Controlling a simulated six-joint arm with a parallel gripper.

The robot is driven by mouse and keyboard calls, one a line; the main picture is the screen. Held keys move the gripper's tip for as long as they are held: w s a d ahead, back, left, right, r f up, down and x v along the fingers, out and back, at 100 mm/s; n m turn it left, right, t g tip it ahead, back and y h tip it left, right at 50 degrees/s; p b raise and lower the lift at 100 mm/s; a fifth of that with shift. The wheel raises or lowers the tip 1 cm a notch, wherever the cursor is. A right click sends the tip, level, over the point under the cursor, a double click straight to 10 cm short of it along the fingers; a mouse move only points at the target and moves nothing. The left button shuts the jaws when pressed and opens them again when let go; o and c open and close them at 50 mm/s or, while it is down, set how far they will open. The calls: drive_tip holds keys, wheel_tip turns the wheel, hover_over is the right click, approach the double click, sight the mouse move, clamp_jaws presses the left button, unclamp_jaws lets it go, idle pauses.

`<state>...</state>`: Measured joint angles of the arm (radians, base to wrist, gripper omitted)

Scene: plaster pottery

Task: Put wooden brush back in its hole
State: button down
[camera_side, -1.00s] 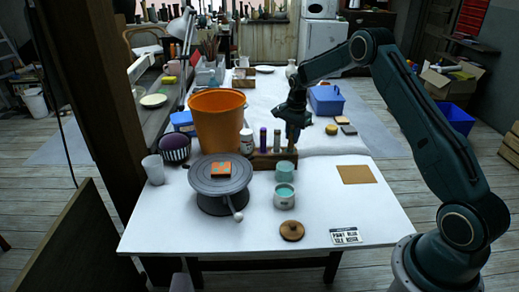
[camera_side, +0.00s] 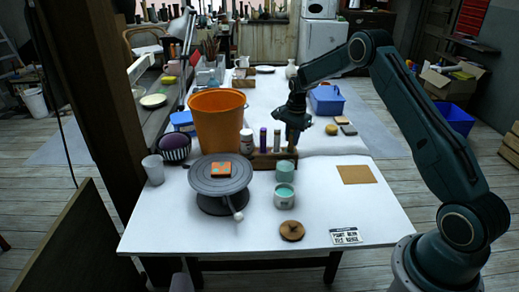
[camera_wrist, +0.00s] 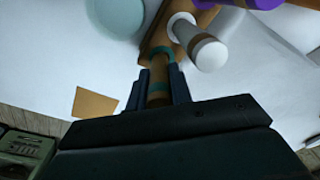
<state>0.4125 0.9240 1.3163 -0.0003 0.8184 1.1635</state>
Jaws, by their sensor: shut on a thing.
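The wooden brush (camera_wrist: 158,88) is brown with a teal band. My gripper (camera_wrist: 161,82) is shut on it in the wrist view. The wooden holder block (camera_side: 262,163) stands mid-table, with a purple-topped tool (camera_side: 263,140) and a pale-topped tool (camera_side: 277,140) upright in it. In the side view my gripper (camera_side: 292,146) points down at the block's right end. In the wrist view the brush's far end meets the block (camera_wrist: 160,28) beside the white-topped tool (camera_wrist: 208,53). I cannot tell how deep it sits in a hole.
A banding wheel (camera_side: 220,182) is front left. The table right of the teal jars is mostly clear around a tan square (camera_side: 356,175).

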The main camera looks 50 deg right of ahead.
drive_tip(key=shift+f, duration=0.15)
drive_tip(key=c, duration=1.2)
unclamp_jaws()
drive_tip(key=shift+o, duration=0.2)
wheel_tip(320, 180, up, 14)
drive_tip(key=s, duration=0.1)
drive_tip(key=shift+a, duration=0.25)
